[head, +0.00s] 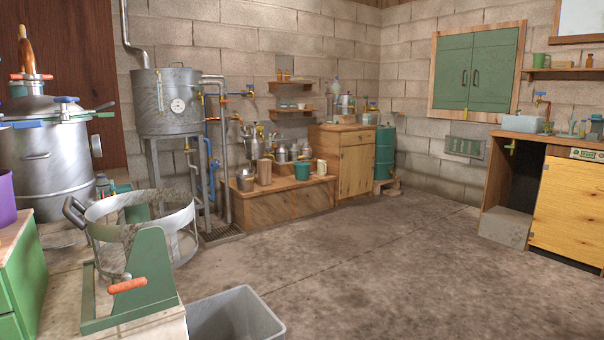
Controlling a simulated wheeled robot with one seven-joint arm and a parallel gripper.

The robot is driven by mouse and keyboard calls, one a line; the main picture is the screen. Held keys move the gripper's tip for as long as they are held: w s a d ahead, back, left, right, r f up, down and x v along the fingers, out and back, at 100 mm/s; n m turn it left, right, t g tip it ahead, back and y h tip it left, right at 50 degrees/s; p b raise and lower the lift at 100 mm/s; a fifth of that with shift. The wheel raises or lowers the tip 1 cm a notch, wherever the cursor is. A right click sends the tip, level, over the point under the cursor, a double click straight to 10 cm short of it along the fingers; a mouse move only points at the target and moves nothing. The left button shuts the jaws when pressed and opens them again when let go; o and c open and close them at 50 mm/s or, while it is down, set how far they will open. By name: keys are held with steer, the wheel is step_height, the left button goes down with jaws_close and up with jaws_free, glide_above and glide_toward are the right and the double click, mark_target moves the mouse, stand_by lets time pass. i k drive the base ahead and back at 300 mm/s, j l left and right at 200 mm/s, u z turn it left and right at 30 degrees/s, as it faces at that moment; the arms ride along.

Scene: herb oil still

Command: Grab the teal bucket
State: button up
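A small teal bucket (302,171) stands upright on the low wooden bench (290,203) against the back wall, across the room. It is far off and small in the view, and I cannot make out a handle on it. A beige mug or jug (321,168) stands close to its right, and metal pots (282,154) stand to its left and behind. My gripper is not in view.
A grey open bin (236,316), a green stand (140,285) and a metal ring frame (178,232) fill the near left. The large still (42,150) stands behind them. The concrete floor (370,265) is clear through the middle. A wooden cabinet (355,168) adjoins the bench.

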mark_target(301, 169)
steer(key=z, duration=0.5)
steer(key=i+z, duration=0.2)
steer(key=i, duration=0.65)
steer(key=i+j+z, duration=0.2)
steer(key=i, duration=0.65)
steer(key=i+l+u, duration=0.1)
steer(key=i+u, duration=0.2)
steer(key=i, duration=0.25)
steer(key=i+l+u, duration=0.3)
steer(key=i, duration=0.25)
steer(key=i+j+u, duration=0.15)
steer(key=i+u, duration=1)
steer(key=i+z, duration=0.15)
steer(key=i, duration=0.4)
steer(key=i+z, duration=0.15)
steer(key=i, duration=0.35)
steer(key=i+j+z, duration=0.15)
steer(key=i, duration=0.4)
steer(key=i+j+z, duration=0.15)
steer(key=i, duration=0.35)
steer(key=i+z, duration=0.2)
steer(key=i, duration=0.6)
steer(key=i+j+z, duration=0.2)
steer(key=i, duration=0.55)
